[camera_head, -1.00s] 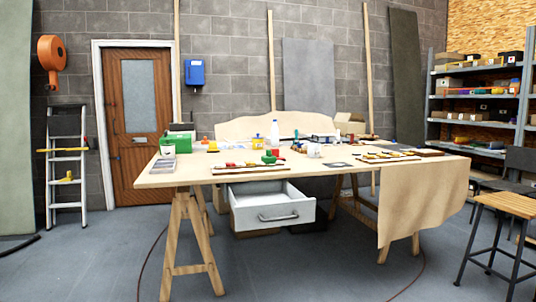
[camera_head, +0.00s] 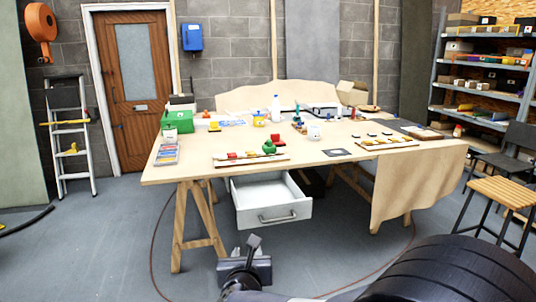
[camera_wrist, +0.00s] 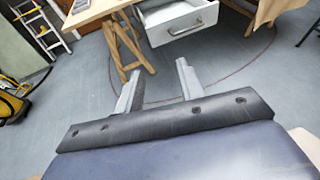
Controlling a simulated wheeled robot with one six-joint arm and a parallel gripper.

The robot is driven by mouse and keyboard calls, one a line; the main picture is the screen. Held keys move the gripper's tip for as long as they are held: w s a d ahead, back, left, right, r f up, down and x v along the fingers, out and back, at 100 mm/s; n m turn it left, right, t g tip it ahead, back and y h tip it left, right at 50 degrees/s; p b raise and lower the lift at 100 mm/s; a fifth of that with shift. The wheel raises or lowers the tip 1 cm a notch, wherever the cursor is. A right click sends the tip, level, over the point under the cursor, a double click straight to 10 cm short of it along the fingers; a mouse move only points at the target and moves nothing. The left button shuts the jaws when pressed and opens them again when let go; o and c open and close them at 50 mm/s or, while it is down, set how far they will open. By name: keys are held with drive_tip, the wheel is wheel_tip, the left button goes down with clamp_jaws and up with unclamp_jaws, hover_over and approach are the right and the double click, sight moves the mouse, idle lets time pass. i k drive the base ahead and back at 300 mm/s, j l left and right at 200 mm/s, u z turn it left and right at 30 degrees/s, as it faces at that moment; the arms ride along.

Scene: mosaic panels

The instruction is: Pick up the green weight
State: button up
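A small rounded green object (camera_head: 268,147), which looks like the green weight, is on the table at the back edge of a board with several coloured pieces. Whether it rests on the board or on the tabletop, I cannot tell. My gripper (camera_head: 247,252) is low in front of the table, below the open drawer and well apart from the green object. In the wrist view my gripper (camera_wrist: 158,82) has its two fingers spread, with only floor between them. The green object is not visible in the wrist view.
The wooden table (camera_head: 205,173) stands on trestles, with an open grey drawer (camera_head: 262,215) jutting out below its front. A green box (camera_head: 178,122), a white bottle (camera_head: 276,108) and a second board (camera_head: 385,143) with pieces share the tabletop. A stool (camera_head: 508,193) stands right. The floor in front is clear.

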sight(270, 147)
drive_tip(key=i+l+u, duration=0.15)
drive_tip(key=i+l, duration=0.35)
drive_tip(key=i, duration=0.4)
drive_tip(key=i+l+u, duration=0.2)
drive_tip(key=i+l, duration=0.4)
drive_tip(key=i, duration=0.3)
drive_tip(key=i+l+u, duration=0.15)
drive_tip(key=i+l, duration=0.6)
drive_tip(key=i, duration=0.05)
